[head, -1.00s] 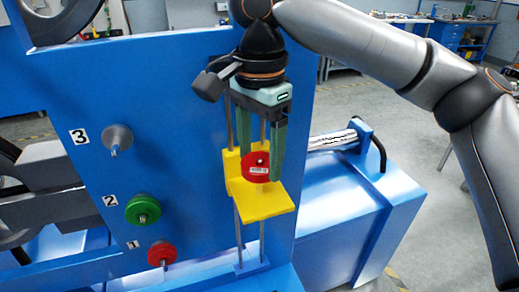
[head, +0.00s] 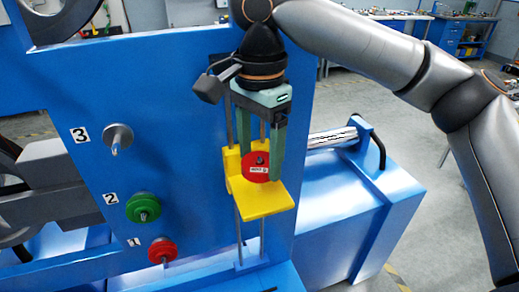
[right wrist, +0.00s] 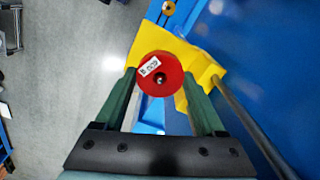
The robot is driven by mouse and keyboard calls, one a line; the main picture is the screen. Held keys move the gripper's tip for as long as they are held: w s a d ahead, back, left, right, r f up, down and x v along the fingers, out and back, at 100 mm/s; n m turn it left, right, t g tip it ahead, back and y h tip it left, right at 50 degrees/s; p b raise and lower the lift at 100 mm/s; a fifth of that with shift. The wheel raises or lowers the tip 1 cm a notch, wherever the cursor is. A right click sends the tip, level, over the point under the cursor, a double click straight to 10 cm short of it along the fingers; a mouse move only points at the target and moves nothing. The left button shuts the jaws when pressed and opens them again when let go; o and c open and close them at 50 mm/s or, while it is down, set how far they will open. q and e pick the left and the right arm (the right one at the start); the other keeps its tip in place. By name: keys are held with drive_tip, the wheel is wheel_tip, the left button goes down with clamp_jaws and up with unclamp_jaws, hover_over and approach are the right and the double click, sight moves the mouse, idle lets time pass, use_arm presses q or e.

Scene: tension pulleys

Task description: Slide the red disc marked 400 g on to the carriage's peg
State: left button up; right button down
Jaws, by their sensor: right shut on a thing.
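The right wrist view shows the disc (right wrist: 160,76) between the green fingers (right wrist: 160,92), overlapping the carriage (right wrist: 180,58). A dark peg tip (head: 261,160) shows at the disc's hole in the head view. How far the disc is along the peg cannot be told. My left gripper is out of view.
Upright rods (head: 238,240) carry the carriage. A blue box structure (head: 350,215) is at right.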

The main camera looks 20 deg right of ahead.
sight(259, 190)
drive_tip(key=shift+f, duration=1.25)
drive_tip(key=shift+f, duration=0.2)
drive_tip(key=shift+f, duration=0.8)
drive_tip(key=shift+f, duration=0.1)
idle(0.3)
unclamp_jaws()
idle(0.4)
